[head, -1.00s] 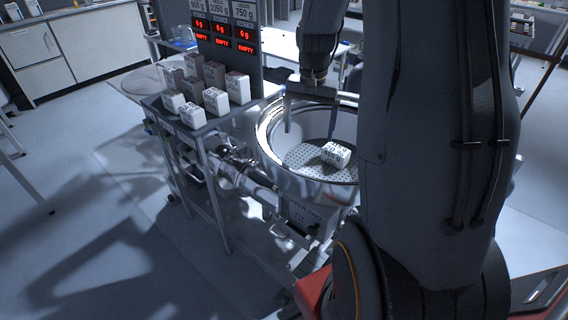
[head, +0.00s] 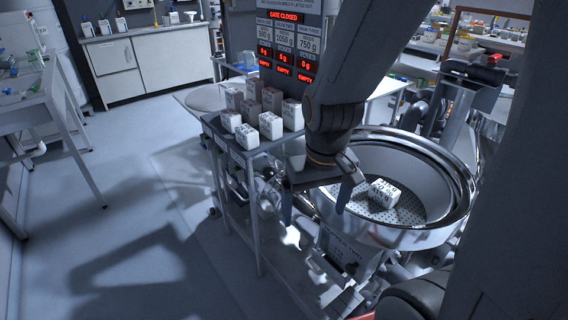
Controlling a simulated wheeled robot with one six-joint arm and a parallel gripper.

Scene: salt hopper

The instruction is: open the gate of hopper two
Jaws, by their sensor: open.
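A round steel hopper (head: 455,190) with a perforated floor stands at the right, with a white printed block (head: 384,193) lying in it. A lettered body (head: 345,250) shows under the bowl, its print too small to read. I cannot tell from the picture which hopper number this is, and I cannot make out a gate handle. A sign (head: 284,45) reads "GATE CLOSED" above three columns, each marked "EMPTY". My gripper (head: 316,203) is open and empty, fingers pointing down, in front of the bowl's left rim as seen here. My arm hides part of the bowl's far left side.
A narrow cart (head: 245,152) left of the hopper carries several white and brownish blocks (head: 270,124) on top. Behind are white cabinets (head: 150,65) and a bench. Open floor (head: 130,210) lies to the left; a white table stands at the far left.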

